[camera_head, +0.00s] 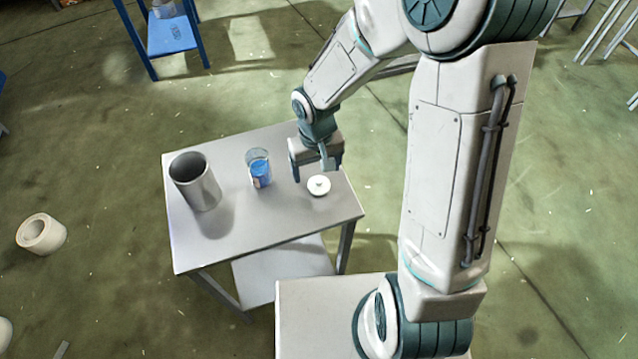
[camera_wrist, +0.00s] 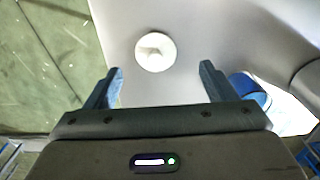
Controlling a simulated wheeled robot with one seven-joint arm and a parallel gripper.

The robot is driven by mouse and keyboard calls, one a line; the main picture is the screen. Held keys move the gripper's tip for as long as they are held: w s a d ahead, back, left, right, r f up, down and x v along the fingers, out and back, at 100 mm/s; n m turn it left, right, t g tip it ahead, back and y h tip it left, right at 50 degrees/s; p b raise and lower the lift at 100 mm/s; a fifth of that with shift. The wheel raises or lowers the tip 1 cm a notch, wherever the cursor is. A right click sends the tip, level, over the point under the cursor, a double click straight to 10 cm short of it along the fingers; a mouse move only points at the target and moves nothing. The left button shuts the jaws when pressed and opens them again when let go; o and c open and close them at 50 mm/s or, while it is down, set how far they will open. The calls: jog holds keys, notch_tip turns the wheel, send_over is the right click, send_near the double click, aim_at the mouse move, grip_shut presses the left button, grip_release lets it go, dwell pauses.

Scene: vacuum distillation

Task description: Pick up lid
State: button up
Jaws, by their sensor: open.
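The lid (camera_head: 318,186) is a small white disc with a raised knob. It lies flat on the grey table (camera_head: 270,212) near its right edge. My gripper (camera_head: 312,176) is open and empty, just behind the lid in the head view. In the wrist view the lid (camera_wrist: 155,52) shows beyond the fingertips, roughly midway between them. The open gripper (camera_wrist: 161,70) does not touch the lid there.
A glass beaker with blue contents (camera_head: 259,168) stands left of the lid. A tall grey cylinder (camera_head: 195,181) stands at the table's left side. A blue stand (camera_head: 172,36) is at the back. The table's front is clear.

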aim_at(319, 179)
jog(key=shift+w+d+f, duration=0.1)
jog(key=shift+d+f, duration=0.05)
jog(key=shift+f, duration=1.2)
jog(key=shift+d+f, duration=0.1)
jog(key=shift+f, duration=1.2)
jog(key=c, duration=1.1)
jog(key=shift+o, duration=0.2)
jog(key=shift+r, duration=0.1)
